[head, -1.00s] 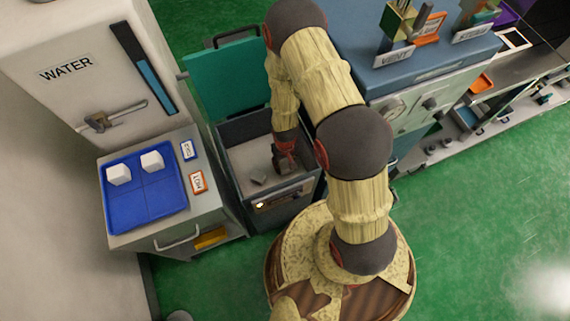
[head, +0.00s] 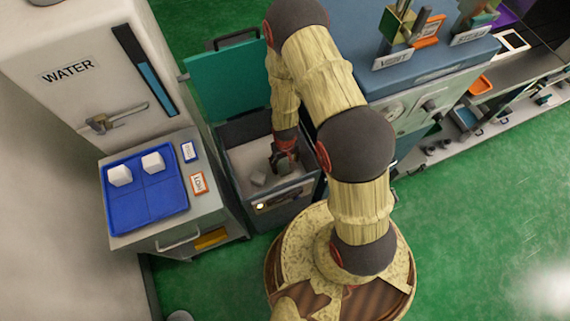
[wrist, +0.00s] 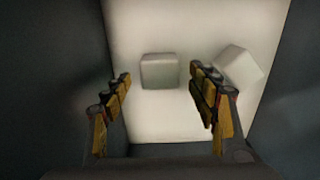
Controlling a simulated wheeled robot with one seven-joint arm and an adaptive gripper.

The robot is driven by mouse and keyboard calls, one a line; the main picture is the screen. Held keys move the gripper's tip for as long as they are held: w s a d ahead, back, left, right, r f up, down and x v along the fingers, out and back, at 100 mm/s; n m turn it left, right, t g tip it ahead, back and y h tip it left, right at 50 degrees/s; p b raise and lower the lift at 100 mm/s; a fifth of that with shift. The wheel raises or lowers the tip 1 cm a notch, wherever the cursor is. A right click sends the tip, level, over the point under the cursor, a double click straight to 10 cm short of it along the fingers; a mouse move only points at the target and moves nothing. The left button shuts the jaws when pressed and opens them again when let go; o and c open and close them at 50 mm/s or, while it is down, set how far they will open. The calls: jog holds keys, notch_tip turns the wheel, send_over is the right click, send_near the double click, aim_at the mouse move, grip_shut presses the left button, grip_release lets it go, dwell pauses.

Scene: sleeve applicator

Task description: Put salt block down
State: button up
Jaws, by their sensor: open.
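Two pale salt blocks lie on the light floor inside the open grey bin (head: 237,168). One block (wrist: 159,71) sits flat between and beyond my fingertips in the wrist view. The other block (wrist: 237,68) lies turned at an angle to the right, beyond my right finger; in the head view a block (head: 258,179) shows left of my gripper. My gripper (wrist: 160,92) is open, with its fingers apart and no block held. In the head view my gripper (head: 284,157) is down inside the bin and partly covers the block under it.
The bin's green lid (head: 225,80) stands open behind it. To the left, a blue tray (head: 150,205) on a counter holds two white blocks (head: 119,176), with small labels beside it. A blue-topped machine (head: 430,62) stands to the right. The bin walls closely surround my gripper.

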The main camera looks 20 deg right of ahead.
notch_tip(320, 180, up, 10)
jog(key=p, duration=0.3)
notch_tip(320, 180, up, 29)
jog(key=t, duration=0.3)
send_over(285, 166)
jog(key=w, duration=0.2)
jog(key=s+r+t, duration=0.2)
jog(key=s+r, duration=1.3)
jog(key=r, duration=0.4)
jog(key=shift+s+a+t, duration=0.2)
jog(key=shift+s+t, duration=0.05)
jog(key=shift+t, duration=0.05)
jog(key=shift+c, duration=0.5)
